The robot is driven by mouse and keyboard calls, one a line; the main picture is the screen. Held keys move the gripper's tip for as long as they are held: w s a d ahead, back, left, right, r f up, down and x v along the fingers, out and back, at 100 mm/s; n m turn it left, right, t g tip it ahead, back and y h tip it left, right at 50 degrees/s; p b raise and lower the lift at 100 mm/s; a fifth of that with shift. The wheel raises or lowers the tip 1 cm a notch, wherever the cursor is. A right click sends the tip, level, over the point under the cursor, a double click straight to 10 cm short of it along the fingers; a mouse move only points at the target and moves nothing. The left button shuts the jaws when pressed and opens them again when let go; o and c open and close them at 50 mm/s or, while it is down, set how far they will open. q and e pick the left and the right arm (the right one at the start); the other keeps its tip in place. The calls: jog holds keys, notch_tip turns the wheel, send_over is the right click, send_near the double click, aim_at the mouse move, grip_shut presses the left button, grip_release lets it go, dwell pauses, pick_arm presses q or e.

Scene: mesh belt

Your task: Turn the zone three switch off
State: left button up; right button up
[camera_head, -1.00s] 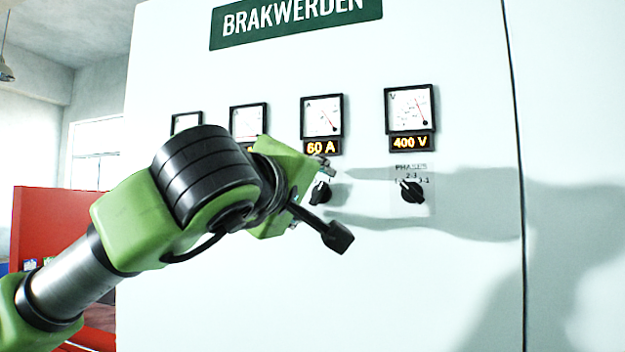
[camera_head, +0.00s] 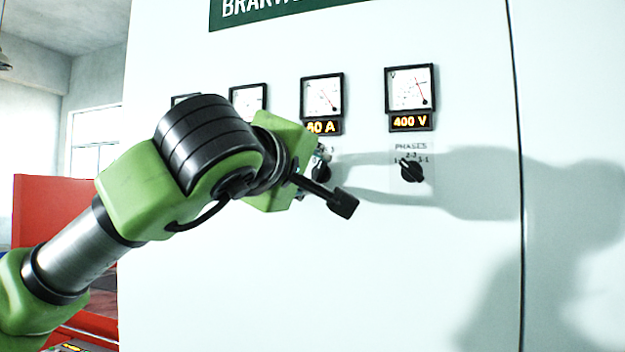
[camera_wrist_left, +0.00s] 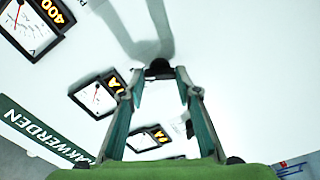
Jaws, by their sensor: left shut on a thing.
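In the head view, my left gripper (camera_head: 318,160) reaches the white cabinet front at a black rotary switch (camera_head: 320,173) below the meter marked 60 A (camera_head: 322,97). The label above this switch is mostly hidden by the gripper; a 3 seems to show at its end. In the left wrist view, the gripper (camera_wrist_left: 161,72) has its two fingers on either side of the black switch knob (camera_wrist_left: 158,67) and is shut on it. Which way the knob points is hard to tell. My right gripper is not in view.
A second black switch (camera_head: 411,170), labelled PHASES, sits to the right below the 400 V meter (camera_head: 410,90). More meters (camera_head: 248,100) stand to the left, partly behind my arm. A red object (camera_head: 60,215) is at the far left. The lower cabinet front is bare.

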pick_arm(q)
jog(key=n+b, duration=0.1)
jog(key=b, duration=0.1)
jog(key=n+b, duration=0.1)
jog(key=n, duration=0.1)
jog(key=n+b, duration=0.2)
jog(key=shift+f+b, duration=0.25)
jog(key=shift+b, duration=0.05)
jog(key=n+b, duration=0.2)
jog(key=n, duration=0.1)
jog(key=shift+n, duration=0.3)
jog(key=shift+r+n+b, duration=0.15)
jog(key=shift+n+b, duration=0.65)
jog(key=shift+n, duration=0.3)
jog(key=o, duration=1.1)
jog(key=v, duration=1.2)
jog(key=shift+r, duration=0.1)
